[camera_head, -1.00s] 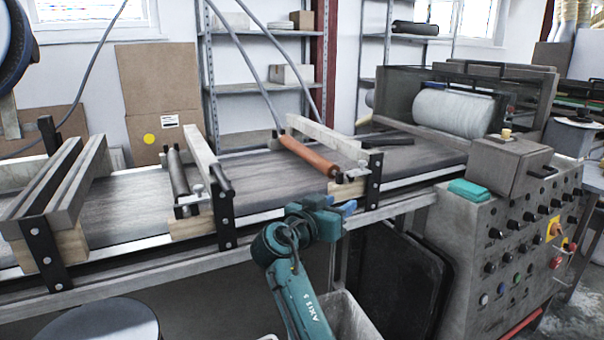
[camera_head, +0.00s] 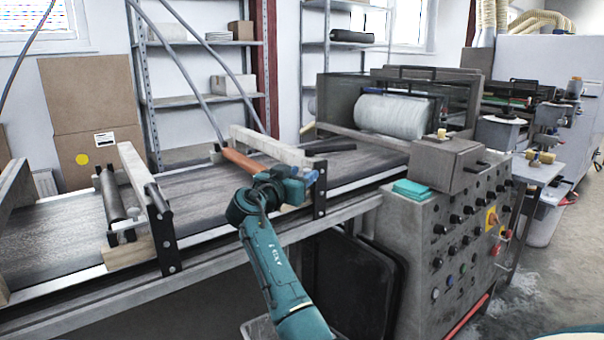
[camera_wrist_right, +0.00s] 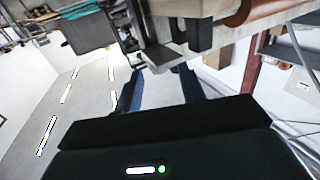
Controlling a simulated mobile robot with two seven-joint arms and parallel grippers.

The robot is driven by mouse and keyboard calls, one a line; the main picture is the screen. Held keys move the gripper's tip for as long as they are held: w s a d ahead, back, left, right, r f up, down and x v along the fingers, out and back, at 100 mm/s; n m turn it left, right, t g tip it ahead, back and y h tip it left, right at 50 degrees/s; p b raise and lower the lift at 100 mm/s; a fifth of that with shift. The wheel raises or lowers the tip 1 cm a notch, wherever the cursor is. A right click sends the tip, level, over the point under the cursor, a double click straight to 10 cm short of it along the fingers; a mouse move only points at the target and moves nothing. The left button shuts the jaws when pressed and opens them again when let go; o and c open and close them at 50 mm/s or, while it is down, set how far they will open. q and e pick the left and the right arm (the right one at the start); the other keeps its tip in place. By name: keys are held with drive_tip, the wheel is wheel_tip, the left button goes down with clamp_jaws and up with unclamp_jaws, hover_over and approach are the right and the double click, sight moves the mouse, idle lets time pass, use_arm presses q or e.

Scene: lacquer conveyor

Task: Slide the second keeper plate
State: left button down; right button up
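My right gripper (camera_head: 309,177) is at the front of the second crossbar bracket (camera_head: 320,192), the one with the orange-brown roller (camera_head: 244,161). In the right wrist view its two blue fingers (camera_wrist_right: 160,72) are apart. A grey metal piece (camera_wrist_right: 159,57), probably the second keeper plate, lies just ahead between the fingertips; I cannot tell whether they touch it. In the head view my gripper hides this plate. A similar small metal plate with a knob (camera_head: 124,231) sits on the nearer bracket at the left, by the black roller (camera_head: 112,196). My left gripper is out of view.
The grey conveyor bed (camera_head: 60,228) runs from left to the coating machine with its pale roll (camera_head: 392,115). The control cabinet (camera_head: 418,225), with a teal block (camera_head: 411,189) on top, stands right of my arm. A dark panel (camera_head: 352,285) leans below the conveyor.

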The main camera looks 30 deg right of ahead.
drive_tip(key=shift+w+d, duration=0.2)
drive_tip(key=shift+d, duration=0.25)
clamp_jaws()
idle(0.3)
